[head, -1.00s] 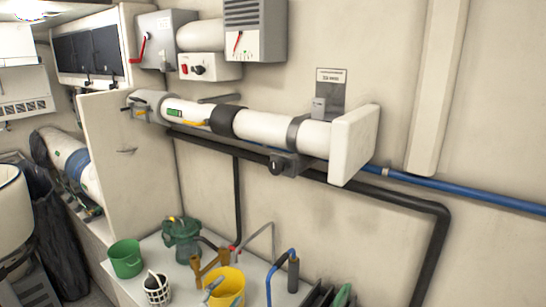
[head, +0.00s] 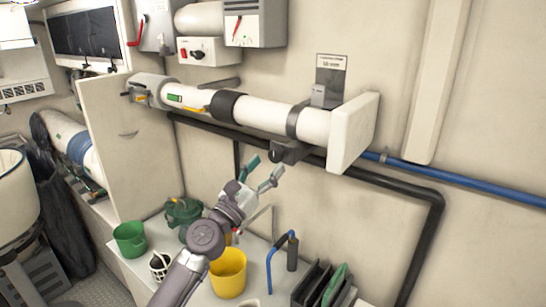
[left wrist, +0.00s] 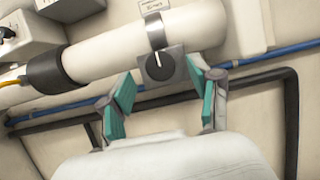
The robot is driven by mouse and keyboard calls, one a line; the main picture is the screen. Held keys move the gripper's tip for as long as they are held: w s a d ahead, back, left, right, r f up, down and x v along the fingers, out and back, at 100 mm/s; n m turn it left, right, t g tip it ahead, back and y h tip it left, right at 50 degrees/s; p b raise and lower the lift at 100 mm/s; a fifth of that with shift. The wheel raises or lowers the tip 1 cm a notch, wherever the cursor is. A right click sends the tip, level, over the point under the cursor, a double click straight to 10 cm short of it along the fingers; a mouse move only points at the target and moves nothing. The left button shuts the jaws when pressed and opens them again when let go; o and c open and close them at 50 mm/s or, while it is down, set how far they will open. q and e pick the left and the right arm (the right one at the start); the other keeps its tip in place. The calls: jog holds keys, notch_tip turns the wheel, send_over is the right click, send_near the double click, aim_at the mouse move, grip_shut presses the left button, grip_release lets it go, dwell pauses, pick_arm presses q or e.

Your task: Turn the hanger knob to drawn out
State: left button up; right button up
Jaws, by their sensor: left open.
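The hanger knob (left wrist: 159,66) is a round black knob with a pale pointer line on a dark square plate, under the grey band around the white pipe (head: 268,114). The knob's plate also shows in the head view (head: 290,152). In the left wrist view the pointer stands nearly upright. My left gripper (head: 262,175) is open and empty, below and a little left of the knob in the head view. In the left wrist view its teal-padded fingers (left wrist: 163,97) stand either side of the knob, apart from it. My right gripper is not in view.
A black pipe (head: 437,225) and a blue pipe (head: 460,184) run along the wall below the white pipe. A white end block (head: 353,132) stands right of the knob. The bench below holds a yellow bucket (head: 228,275), a green bucket (head: 130,240) and tools.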

aim_at(274, 157)
pick_arm(q)
jog(key=shift+x, duration=1.7)
